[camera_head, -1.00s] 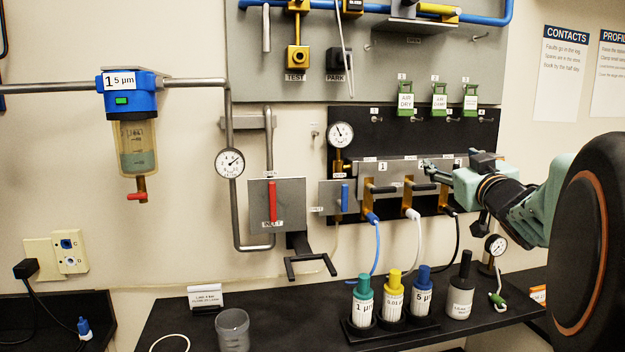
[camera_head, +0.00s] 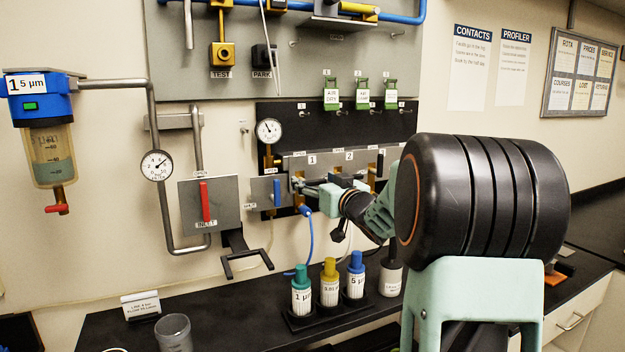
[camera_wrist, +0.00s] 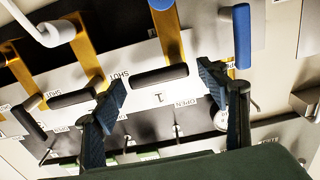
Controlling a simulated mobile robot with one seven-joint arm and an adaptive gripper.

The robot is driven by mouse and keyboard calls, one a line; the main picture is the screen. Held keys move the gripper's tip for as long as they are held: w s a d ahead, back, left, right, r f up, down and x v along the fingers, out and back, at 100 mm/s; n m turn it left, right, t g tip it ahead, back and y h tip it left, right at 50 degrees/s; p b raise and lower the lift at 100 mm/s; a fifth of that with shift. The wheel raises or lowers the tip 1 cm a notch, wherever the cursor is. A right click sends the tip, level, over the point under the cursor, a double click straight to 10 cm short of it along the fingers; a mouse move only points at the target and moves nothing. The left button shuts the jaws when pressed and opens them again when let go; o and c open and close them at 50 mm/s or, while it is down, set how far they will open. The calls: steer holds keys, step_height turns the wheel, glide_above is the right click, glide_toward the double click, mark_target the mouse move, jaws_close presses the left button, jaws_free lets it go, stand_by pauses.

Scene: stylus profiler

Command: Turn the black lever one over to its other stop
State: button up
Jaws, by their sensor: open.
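The black lever one (camera_wrist: 160,77) lies sideways across its brass valve in the wrist view, beside the figure 1, with a SHUT label to its left and an OPEN label to its right. My gripper (camera_wrist: 163,80) is open, with one finger towards each end of this lever. I cannot tell whether either finger touches it. In the head view my gripper (camera_head: 304,187) is at the valve panel (camera_head: 330,163) below the number 1 plate and hides most of lever one.
A blue lever (camera_wrist: 242,36) stands close to the right finger in the wrist view. Another black lever (camera_wrist: 72,98) is left of the left finger. A blue hose (camera_head: 308,238) hangs below my gripper. Capped bottles (camera_head: 302,295) stand on the bench underneath.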

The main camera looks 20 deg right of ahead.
steer(key=shift+w, duration=0.55)
steer(key=c, duration=1.2)
steer(key=shift+o, duration=0.2)
